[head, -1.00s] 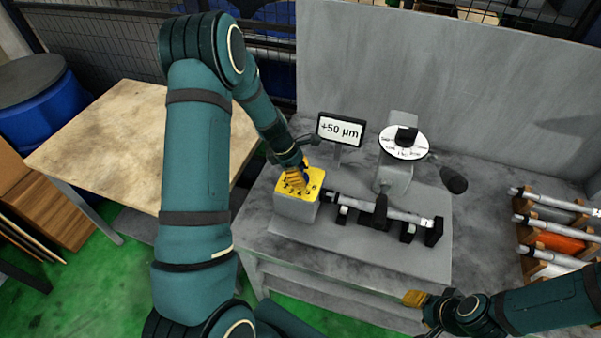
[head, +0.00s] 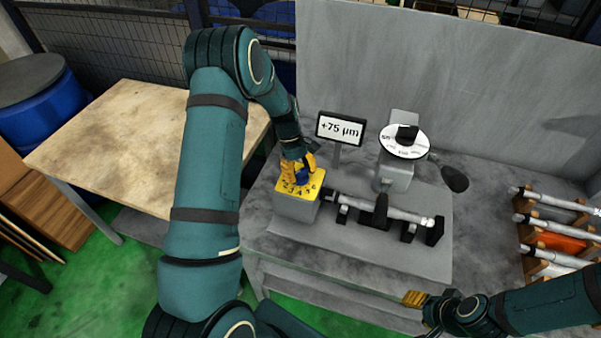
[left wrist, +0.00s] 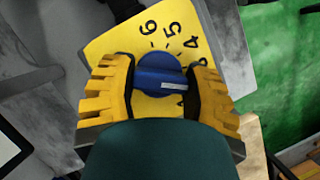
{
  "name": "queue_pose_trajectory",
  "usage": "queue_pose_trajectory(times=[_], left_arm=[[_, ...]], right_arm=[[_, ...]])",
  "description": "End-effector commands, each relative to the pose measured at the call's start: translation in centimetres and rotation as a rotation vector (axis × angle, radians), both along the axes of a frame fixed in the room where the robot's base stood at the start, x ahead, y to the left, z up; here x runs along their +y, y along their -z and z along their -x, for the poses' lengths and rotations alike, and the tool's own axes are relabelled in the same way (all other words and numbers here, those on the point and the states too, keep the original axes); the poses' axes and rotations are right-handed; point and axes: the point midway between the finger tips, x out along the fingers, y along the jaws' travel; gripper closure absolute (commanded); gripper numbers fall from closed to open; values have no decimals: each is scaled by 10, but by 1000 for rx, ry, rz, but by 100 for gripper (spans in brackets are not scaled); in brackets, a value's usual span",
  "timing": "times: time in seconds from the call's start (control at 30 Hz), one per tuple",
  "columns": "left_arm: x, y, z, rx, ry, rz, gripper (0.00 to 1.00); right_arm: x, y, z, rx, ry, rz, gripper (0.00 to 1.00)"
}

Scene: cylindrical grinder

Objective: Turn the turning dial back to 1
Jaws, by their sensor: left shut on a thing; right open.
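The turning dial is a blue knob (head: 302,178) on a yellow numbered plate (head: 285,194) atop a grey box. My left gripper (head: 300,168) is shut on the blue knob from above. In the left wrist view the knob (left wrist: 160,76) sits between the two yellow fingers (left wrist: 158,88). Its white mark points right, toward the right finger, below the 3. The numbers 6, 5, 4 and 3 show; the number at the mark is hidden by the finger. My right gripper (head: 414,299) is open and empty at the bench's front edge.
A display (head: 340,128) behind the box reads +75 µm. A white disc dial (head: 404,141) with a black knob stands on the machine. A cylindrical workpiece (head: 410,215) lies in black holders right of the box. A rack with rods (head: 545,225) is at the far right.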

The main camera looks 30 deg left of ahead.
Motion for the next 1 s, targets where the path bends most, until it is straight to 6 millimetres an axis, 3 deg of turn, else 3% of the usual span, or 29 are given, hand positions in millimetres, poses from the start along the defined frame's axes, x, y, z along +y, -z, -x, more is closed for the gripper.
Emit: queue_pose_trajectory(times=[0.5,1.0], left_arm=[[0,0,-1,-2,467,-1,86],[0,0,-1,-2,697,-1,86]], right_arm=[[1,11,0,0,0,2,53],[1,15,0,1,0,3,53]])
